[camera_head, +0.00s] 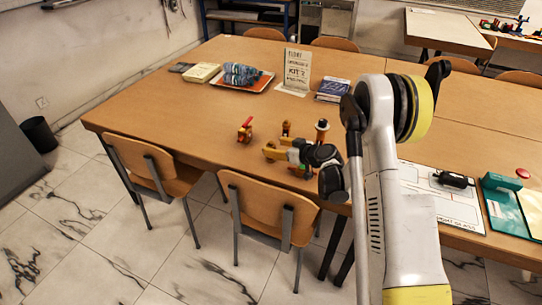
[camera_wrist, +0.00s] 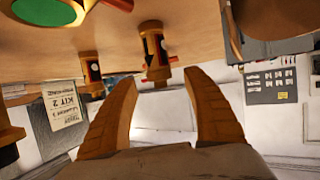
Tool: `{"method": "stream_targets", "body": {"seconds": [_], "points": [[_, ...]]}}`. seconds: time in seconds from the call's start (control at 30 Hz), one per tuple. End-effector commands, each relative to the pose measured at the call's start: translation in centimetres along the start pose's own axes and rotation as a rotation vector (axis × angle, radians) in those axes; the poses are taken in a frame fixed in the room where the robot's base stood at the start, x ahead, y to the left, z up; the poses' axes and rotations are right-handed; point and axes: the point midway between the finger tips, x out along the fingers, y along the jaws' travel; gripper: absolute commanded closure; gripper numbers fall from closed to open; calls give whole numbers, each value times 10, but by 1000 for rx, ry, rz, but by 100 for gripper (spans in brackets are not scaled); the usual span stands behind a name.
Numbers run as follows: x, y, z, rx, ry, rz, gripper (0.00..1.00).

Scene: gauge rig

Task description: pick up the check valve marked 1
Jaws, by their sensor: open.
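Several small brass-coloured fittings with dark bands stand on the wooden table; I cannot read a 1 on any, so I cannot tell which is the check valve marked 1. In the wrist view my gripper (camera_wrist: 160,82) is open and empty. A fitting with red parts (camera_wrist: 154,52) lies ahead, roughly in line with the finger gap. Another fitting (camera_wrist: 91,74) is left of the fingers.
Chairs (camera_head: 262,205) line the near edge. The table's left part is clear.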

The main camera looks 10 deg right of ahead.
Motion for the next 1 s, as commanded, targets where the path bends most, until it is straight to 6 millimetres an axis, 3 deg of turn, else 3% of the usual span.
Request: {"method": "stream_targets", "body": {"seconds": [0.17, 0.43, 0.6, 0.63, 1.0], "points": [[24, 0, 1, -1, 0, 0, 41], [26, 1, 0, 0, 0, 2, 43], [26, 1, 0, 0, 0, 2, 95], [26, 1, 0, 0, 0, 1, 100], [26, 1, -1, -1, 0, 1, 100]]}}
